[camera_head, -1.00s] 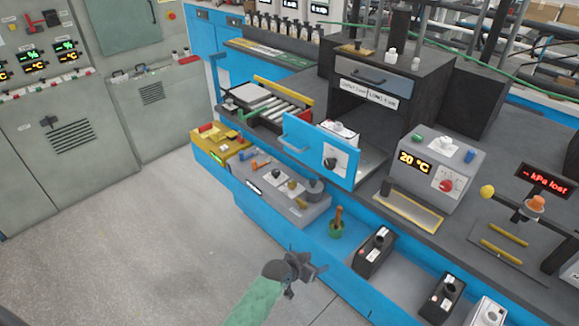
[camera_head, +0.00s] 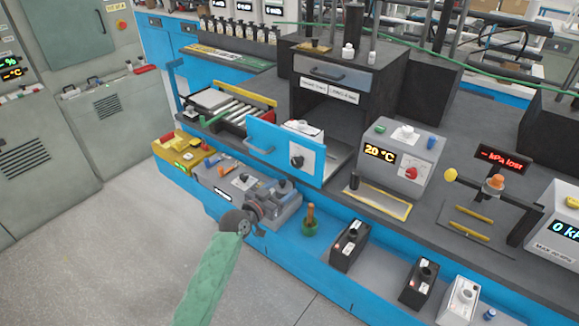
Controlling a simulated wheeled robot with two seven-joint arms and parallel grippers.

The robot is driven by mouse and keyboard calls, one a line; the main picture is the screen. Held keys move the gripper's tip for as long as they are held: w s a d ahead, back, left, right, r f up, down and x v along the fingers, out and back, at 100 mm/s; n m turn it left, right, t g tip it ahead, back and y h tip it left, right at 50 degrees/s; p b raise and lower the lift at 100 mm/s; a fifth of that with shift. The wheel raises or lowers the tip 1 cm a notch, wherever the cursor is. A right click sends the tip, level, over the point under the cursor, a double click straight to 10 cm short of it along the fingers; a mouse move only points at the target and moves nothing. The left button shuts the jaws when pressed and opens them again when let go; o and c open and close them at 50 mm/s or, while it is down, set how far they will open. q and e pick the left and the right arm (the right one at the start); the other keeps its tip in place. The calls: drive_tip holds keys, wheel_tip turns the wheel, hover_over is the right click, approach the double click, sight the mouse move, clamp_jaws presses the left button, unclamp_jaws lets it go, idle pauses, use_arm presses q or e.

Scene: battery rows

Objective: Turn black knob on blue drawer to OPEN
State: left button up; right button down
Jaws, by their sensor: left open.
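The blue drawer (camera_head: 262,138) has a blue front panel with a handle on its left part. The black knob (camera_head: 297,162) sits on a white plate on the right part of that panel. The lettering around the knob is too small to read. My left gripper (camera_head: 262,222) is open and empty, in front of the grey control box below the drawer. It is lower and to the left of the knob, apart from it. Its fingers overlap the box in the picture, so contact cannot be told. My right gripper is out of view.
A grey control box (camera_head: 215,180) with knobs is below the drawer, beside a green pot (camera_head: 310,228). Several black boxes stand along the lower shelf to the right. A 20 °C unit (camera_head: 395,160) stands on the bench. The floor at left is clear.

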sight(296, 165)
use_arm(q)
drive_tip(key=shift+t+h, duration=0.3)
drive_tip(key=shift+t, duration=0.1)
drive_tip(key=w+d+r, duration=0.1)
drive_tip(key=w, duration=0.1)
drive_tip(key=w+d+r+p, duration=0.1)
drive_tip(key=w, duration=0.1)
drive_tip(key=w+d+r+p, duration=0.1)
drive_tip(key=w, duration=0.2)
drive_tip(key=shift+d+r, duration=0.2)
drive_tip(key=shift+r, duration=0.05)
drive_tip(key=shift+w+d+f+p, duration=0.1)
drive_tip(key=shift+w+d+p, duration=0.25)
drive_tip(key=shift+w+d, duration=0.15)
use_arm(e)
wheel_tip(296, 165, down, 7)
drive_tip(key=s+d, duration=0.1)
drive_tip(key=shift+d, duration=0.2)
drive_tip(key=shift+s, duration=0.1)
use_arm(q)
drive_tip(key=c, duration=1)
